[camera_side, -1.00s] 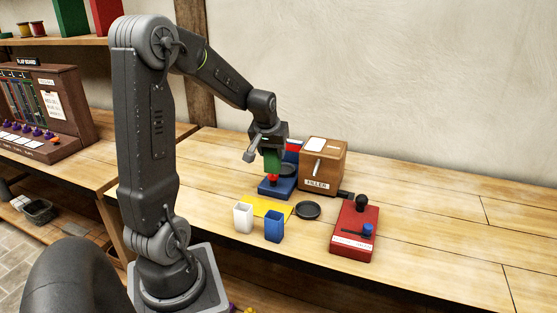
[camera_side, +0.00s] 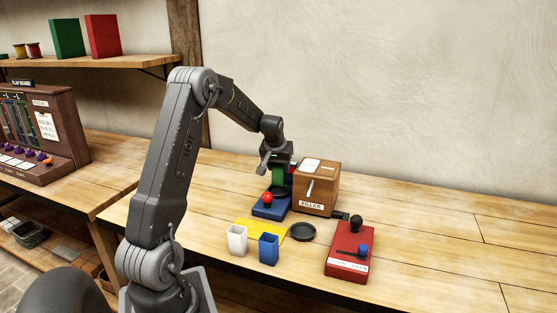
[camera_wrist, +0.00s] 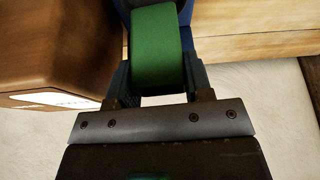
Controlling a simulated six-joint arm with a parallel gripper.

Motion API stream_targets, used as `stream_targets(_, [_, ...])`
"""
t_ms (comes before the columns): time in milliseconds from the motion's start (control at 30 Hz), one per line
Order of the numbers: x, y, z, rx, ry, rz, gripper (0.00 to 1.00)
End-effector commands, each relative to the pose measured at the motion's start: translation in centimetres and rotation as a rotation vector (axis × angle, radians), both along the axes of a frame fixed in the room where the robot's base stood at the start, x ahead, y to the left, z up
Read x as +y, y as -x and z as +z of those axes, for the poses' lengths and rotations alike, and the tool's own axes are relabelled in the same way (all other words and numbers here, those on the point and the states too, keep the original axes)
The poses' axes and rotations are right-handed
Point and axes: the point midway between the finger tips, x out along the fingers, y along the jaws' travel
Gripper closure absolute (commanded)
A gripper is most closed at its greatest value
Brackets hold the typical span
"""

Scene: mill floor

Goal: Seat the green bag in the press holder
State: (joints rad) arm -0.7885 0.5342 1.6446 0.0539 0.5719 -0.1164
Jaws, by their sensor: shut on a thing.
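The green bag (camera_side: 278,174) is held upright between the two fingers of my gripper (camera_side: 277,166). In the wrist view the green bag (camera_wrist: 155,50) fills the gap between the fingers of my gripper (camera_wrist: 158,75). No part is labelled as the press holder in these views.
The brown filler box (camera_side: 316,188) stands close on the right of my gripper. The bench's right side is clear.

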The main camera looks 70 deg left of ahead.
Motion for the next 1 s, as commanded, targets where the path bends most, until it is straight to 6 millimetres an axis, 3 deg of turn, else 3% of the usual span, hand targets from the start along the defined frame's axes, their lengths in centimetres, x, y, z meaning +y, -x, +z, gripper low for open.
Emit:
stream_targets(300, [0.0,0.0,-2.2,0.0,0.0,0.0,0.83])
stream_targets(1000, [0.0,0.0,-2.3,-0.001,-0.002,0.0,0.83])
